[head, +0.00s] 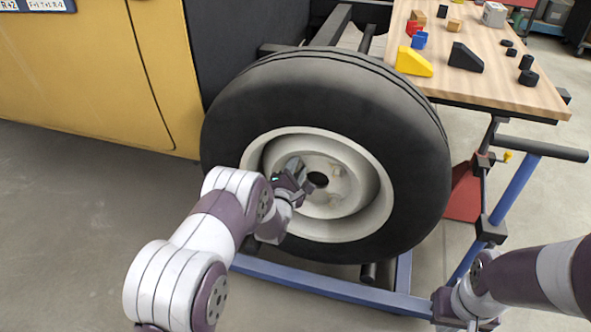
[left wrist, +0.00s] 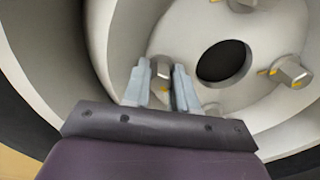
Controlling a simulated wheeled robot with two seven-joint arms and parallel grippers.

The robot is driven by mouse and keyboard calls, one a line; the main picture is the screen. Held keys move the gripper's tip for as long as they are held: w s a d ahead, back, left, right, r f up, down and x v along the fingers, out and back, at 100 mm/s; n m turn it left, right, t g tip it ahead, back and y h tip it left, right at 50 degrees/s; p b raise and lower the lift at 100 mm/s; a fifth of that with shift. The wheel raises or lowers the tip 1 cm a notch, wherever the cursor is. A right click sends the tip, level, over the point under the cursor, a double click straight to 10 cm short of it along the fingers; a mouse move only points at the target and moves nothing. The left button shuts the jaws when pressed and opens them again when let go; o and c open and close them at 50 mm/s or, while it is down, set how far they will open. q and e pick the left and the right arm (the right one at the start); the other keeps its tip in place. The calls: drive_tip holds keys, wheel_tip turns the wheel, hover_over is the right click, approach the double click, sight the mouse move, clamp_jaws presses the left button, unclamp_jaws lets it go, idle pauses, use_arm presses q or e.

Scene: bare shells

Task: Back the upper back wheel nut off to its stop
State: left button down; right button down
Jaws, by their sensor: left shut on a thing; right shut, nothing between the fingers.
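The wheel (head: 415,155) has a black tyre and a pale rim, with a dark hub hole (head: 318,179) in the middle. My left gripper (head: 295,170) reaches into the rim from the left. In the left wrist view its two grey fingers (left wrist: 161,88) are shut on a wheel nut (left wrist: 161,70), a metal nut with a yellow mark. Other nuts with yellow marks show right of the hub hole (left wrist: 292,72) and at the top edge (left wrist: 242,4). My right gripper (head: 446,304) is low at the lower right, shut and empty, away from the wheel.
A wooden-topped bench (head: 500,85) with coloured blocks and dark pieces stands at the upper right. A blue frame bar (head: 330,288) runs below the wheel. The floor at the left is clear.

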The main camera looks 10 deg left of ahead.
use_arm(q)
drive_tip(key=c, duration=0.9)
unclamp_jaws()
drive_tip(key=shift+d, duration=0.25)
drive_tip(key=shift+c, duration=0.2)
drive_tip(key=shift+a, duration=0.1)
drive_tip(key=s+p, duration=0.5)
drive_tip(key=s, duration=0.7)
drive_tip(key=shift+s+a, duration=0.2)
drive_tip(key=shift+s, duration=0.1)
